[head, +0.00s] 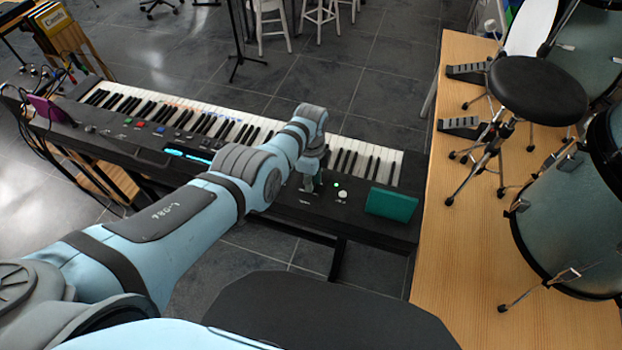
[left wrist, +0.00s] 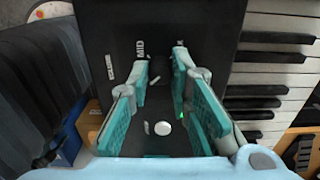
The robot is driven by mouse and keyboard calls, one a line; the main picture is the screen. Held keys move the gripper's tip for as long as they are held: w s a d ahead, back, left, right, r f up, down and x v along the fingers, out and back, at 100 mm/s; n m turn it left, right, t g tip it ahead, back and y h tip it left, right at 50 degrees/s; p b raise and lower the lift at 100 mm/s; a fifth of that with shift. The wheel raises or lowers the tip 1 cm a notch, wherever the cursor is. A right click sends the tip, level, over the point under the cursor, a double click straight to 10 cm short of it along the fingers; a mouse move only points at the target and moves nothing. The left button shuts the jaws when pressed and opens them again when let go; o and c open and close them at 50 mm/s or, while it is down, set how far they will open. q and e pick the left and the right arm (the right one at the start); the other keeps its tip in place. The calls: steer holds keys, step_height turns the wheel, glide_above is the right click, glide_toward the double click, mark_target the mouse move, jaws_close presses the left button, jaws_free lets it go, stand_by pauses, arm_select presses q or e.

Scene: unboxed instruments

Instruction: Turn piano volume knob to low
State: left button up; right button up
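The black electric piano (head: 270,205) stands in front of me, its keys on the far side. My left gripper (head: 313,182) points down over the right part of its control panel. In the left wrist view, the left gripper (left wrist: 163,68) has its two teal-padded fingers apart, with dark panel showing between them. A MID label (left wrist: 140,48) is near the left fingertip; another label beside the right fingertip is partly hidden. The volume knob cannot be made out clearly around the fingertips. A round white control (left wrist: 163,128) sits between the finger bases in that view, also visible in the head view (head: 342,194). My right gripper is out of view.
A teal box (head: 391,204) sits on the piano's right end. A purple item (head: 50,108) is at its left end. A wooden platform (head: 450,220) with a drum stool (head: 538,90) and drums is on the right. Grey floor lies beyond the keys.

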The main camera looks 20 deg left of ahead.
arm_select(q)
steer(key=o, duration=0.5)
steer(key=shift+w, duration=0.1)
steer(key=shift+c, duration=0.2)
steer(key=shift+r, duration=0.15)
step_height(320, 180, up, 12)
